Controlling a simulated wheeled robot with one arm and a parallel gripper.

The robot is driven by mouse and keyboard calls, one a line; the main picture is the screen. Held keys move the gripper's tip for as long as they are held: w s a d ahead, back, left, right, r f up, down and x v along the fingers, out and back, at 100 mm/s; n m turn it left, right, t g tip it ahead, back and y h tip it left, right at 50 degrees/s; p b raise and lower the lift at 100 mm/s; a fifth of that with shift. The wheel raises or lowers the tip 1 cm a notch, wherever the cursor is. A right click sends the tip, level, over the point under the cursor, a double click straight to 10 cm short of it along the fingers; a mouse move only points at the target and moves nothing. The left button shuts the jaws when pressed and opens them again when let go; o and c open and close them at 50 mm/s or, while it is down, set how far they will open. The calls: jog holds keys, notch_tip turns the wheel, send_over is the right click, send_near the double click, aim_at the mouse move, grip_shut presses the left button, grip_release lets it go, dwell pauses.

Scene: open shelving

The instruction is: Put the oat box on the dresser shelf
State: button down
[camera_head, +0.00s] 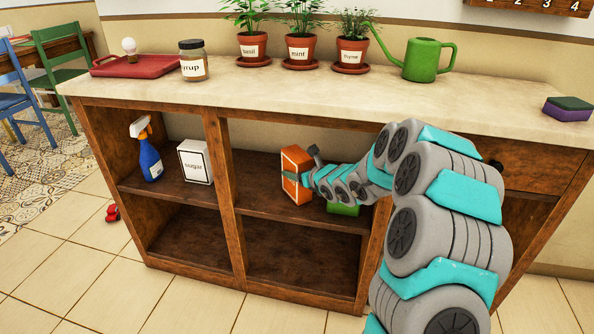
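An orange box with a pale label, which I take to be the oat box (296,160), is inside the upper middle compartment of the wooden dresser. Its label is too small to read. My arm hides the right part of this compartment.
A green object (343,209) lies on the same shelf, partly under my arm. The upper left compartment holds a blue spray bottle (149,160) and a sugar box (195,162). The visible lower compartments are empty. Pots, a jar, a red tray (140,67) and a watering can (422,61) stand on top.

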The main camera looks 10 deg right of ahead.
jog(key=shift+f+b, duration=0.2)
jog(key=shift+b, duration=0.1)
grip_release()
jog(key=shift+r, duration=0.1)
jog(key=shift+r+p, duration=0.2)
jog(key=shift+p, duration=0.2)
jog(key=shift+s+d, duration=0.15)
jog(key=shift+s, duration=0.1)
jog(key=b+v, duration=0.2)
jog(key=v, duration=0.9)
jog(key=shift+s, duration=0.15)
